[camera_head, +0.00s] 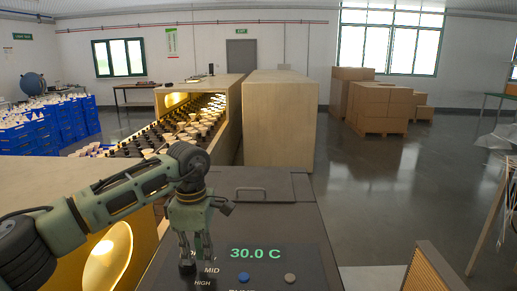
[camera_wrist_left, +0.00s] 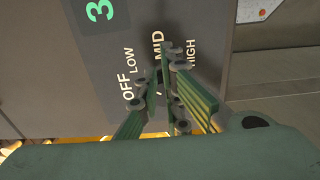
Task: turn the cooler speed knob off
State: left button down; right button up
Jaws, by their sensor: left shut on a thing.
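The dark cooler panel (camera_head: 300,262) carries a green 30.0 C readout and the marks MID and HIGH in the head view. The left wrist view shows the same panel (camera_wrist_left: 60,70) with OFF, LOW, MID and HIGH printed in an arc. My left gripper (camera_head: 195,264) points down at the panel beside these marks. It also shows in the left wrist view (camera_wrist_left: 165,95), its fingers shut on the speed knob, which they mostly hide. I cannot tell which mark the knob points to. My right gripper is not in view.
A handled lid (camera_head: 262,187) lies behind. Left of the cooler is a wooden box with a lit round opening (camera_head: 108,258). Open floor lies to the right.

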pick_arm(q)
jog(key=shift+w+a+f, duration=0.2)
jog(key=shift+w+f, duration=0.2)
jog(key=shift+f, duration=0.05)
jog(key=shift+d, duration=0.25)
dwell(0.3)
jog(key=shift+w+r+p, duration=0.15)
jog(key=shift+r+p, duration=0.3)
jog(key=r+p, duration=0.1)
jog(key=w+r+p, duration=0.1)
jog(key=shift+w+d+r, duration=0.1)
jog(key=shift+d+r, duration=0.1)
jog(key=shift+r, duration=0.2)
jog(key=shift+s+r+p, duration=0.25)
jog(key=shift+r+p, duration=0.3)
jog(key=shift+r, duration=0.6)
jog(key=shift+a, duration=0.1)
